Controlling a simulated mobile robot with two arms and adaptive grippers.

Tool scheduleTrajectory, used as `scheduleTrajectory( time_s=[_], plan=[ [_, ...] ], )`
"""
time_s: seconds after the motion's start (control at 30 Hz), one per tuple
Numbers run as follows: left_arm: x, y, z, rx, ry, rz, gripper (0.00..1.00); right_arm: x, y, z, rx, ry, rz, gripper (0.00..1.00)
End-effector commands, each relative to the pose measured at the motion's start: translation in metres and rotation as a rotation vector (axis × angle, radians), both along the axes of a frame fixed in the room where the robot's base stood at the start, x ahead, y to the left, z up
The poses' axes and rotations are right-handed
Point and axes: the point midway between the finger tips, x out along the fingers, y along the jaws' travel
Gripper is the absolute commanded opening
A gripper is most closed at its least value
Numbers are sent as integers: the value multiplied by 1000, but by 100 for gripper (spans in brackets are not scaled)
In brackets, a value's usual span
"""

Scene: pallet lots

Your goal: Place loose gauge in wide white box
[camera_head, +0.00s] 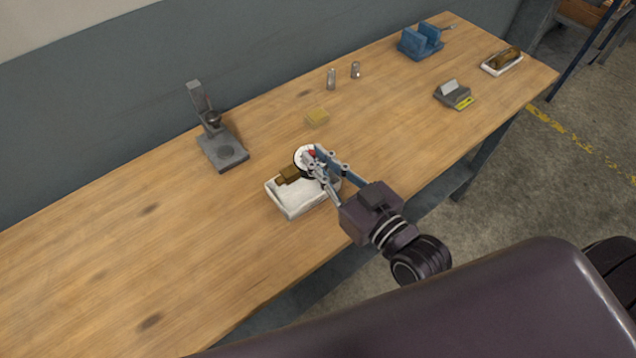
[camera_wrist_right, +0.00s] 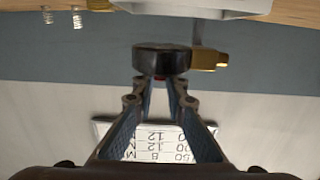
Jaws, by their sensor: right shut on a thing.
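The gauge, a round white dial (camera_head: 303,154) with a brass fitting (camera_head: 288,174), is held at its dial between the fingertips of my right gripper (camera_head: 317,161). In the right wrist view the gauge shows as a dark disc (camera_wrist_right: 162,59) between the fingertips (camera_wrist_right: 161,85), its brass fitting to the right. The wide white box (camera_head: 297,205) is open-topped and stands near the table's front edge. The gauge appears over the box's back part; its exact height is unclear. The box's edge also shows in the wrist view (camera_wrist_right: 190,8). The left gripper is not in view.
A grey stand (camera_head: 223,152) is left behind the box, a yellow block (camera_head: 317,116) behind it. Two metal cylinders (camera_head: 331,79) (camera_head: 355,70), a blue holder (camera_head: 420,43), a grey device (camera_head: 454,97) and another white tray (camera_head: 502,66) holding a brown item are farther right. The table's left is clear.

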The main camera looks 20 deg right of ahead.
Motion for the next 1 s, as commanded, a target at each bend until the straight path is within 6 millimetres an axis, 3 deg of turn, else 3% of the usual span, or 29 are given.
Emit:
scheduleTrajectory(
  time_s=[0.17,0.5,0.93,0.97,1.0],
  plan=[
    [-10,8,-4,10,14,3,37,0,0,-21,1,-3,1,0],
    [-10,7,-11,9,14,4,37,0,0,-63,0,-3,1,0],
    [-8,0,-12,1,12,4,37,0,0,-68,1,-5,0,0],
    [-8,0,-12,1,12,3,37,0,0,-69,0,-2,0,14],
    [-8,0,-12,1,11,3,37,0,0,-69,0,-2,0,19]
  ],
)
